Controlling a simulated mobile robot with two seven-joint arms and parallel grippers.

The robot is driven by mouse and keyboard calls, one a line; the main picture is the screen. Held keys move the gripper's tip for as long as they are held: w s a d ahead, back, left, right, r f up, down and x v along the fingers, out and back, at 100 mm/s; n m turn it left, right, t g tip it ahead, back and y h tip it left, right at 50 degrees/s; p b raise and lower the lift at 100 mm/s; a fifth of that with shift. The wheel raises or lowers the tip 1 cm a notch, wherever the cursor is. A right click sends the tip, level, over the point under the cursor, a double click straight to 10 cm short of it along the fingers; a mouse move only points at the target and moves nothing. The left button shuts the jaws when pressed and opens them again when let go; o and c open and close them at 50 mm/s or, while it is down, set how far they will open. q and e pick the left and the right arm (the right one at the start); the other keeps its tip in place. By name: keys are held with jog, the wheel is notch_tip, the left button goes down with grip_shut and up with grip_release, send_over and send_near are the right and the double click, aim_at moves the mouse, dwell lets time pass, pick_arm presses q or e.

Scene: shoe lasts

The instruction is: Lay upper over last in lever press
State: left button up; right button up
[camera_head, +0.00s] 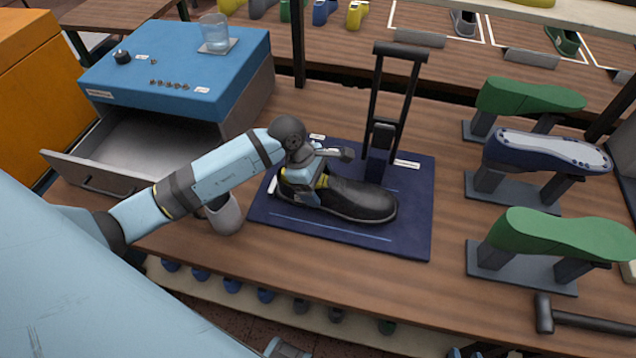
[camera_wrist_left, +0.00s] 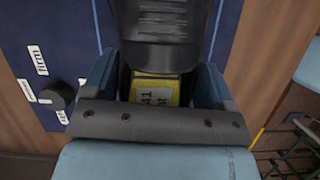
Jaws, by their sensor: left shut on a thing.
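The black upper (camera_head: 362,201) lies low over the navy mat (camera_head: 413,228), in front of the lever press, its toe to the right. My left gripper (camera_head: 308,190) is shut around its rear part. In the left wrist view the black upper (camera_wrist_left: 166,25) runs ahead between the fingers. A yellow last (camera_head: 321,182) shows at the upper's opening; its labelled top (camera_wrist_left: 157,92) lies between the fingers. The black lever press (camera_head: 402,95) stands at the mat's back with its handle up. Whether the upper sits fully down is hidden.
A blue cabinet (camera_head: 165,75) with an open drawer (camera_head: 75,172) and a glass (camera_head: 215,33) stands at the left. A grey cup (camera_head: 225,214) is under my left arm. Green and navy lasts on stands (camera_head: 540,160) and a hammer (camera_head: 575,318) are at the right.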

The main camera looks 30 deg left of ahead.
pick_arm(q)
jog(key=shift+s+d+f, duration=0.15)
jog(key=shift+s+f, duration=0.15)
jog(key=shift+f, duration=0.25)
jog(key=o, duration=0.9)
jog(key=v, duration=0.5)
jog(key=b+v, duration=0.1)
jog(key=v, duration=0.8)
jog(key=shift+w+r, duration=0.25)
jog(key=shift+r, duration=0.2)
